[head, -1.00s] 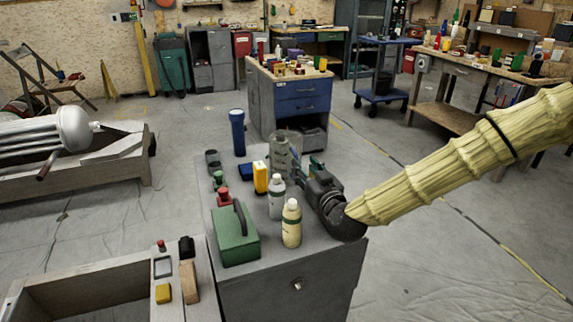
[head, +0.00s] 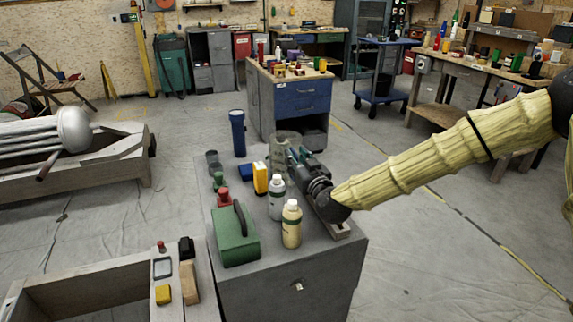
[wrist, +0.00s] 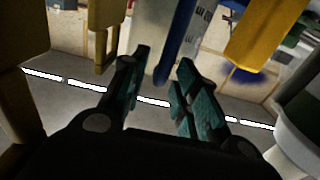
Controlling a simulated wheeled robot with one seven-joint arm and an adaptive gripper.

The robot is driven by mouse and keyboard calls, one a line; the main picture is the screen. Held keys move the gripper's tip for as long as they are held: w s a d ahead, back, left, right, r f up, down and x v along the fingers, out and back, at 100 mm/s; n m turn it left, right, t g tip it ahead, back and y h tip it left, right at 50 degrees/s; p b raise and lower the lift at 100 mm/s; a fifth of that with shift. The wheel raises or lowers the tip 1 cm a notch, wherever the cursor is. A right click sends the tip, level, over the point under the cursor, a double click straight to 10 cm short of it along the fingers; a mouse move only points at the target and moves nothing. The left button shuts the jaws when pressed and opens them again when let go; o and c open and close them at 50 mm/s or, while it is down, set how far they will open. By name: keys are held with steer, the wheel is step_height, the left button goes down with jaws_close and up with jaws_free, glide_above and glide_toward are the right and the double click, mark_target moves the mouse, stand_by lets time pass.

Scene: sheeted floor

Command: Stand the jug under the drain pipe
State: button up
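The clear greyish jug (head: 284,138) stands on the grey cabinet top (head: 315,245), partly hidden behind my gripper. My gripper (head: 299,158) is low over the cabinet, close in front of the jug. In the wrist view my gripper (wrist: 163,62) has its teal fingers apart. Between them shows a blue bar (wrist: 174,45) before a pale surface with dark marks; I cannot tell whether the fingers touch it. A dark pipe end (head: 46,170) sticks down under the ribbed tank (head: 72,128) at the left; it may be the drain pipe.
Near my gripper stand a white bottle (head: 277,198), a cream bottle (head: 291,225), a yellow device (head: 261,178), a green box (head: 236,237) and a blue torch (head: 237,132). Sheeted floor (head: 100,215) lies open between bench and cabinet.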

jaws_close()
steer(key=shift+r, duration=0.1)
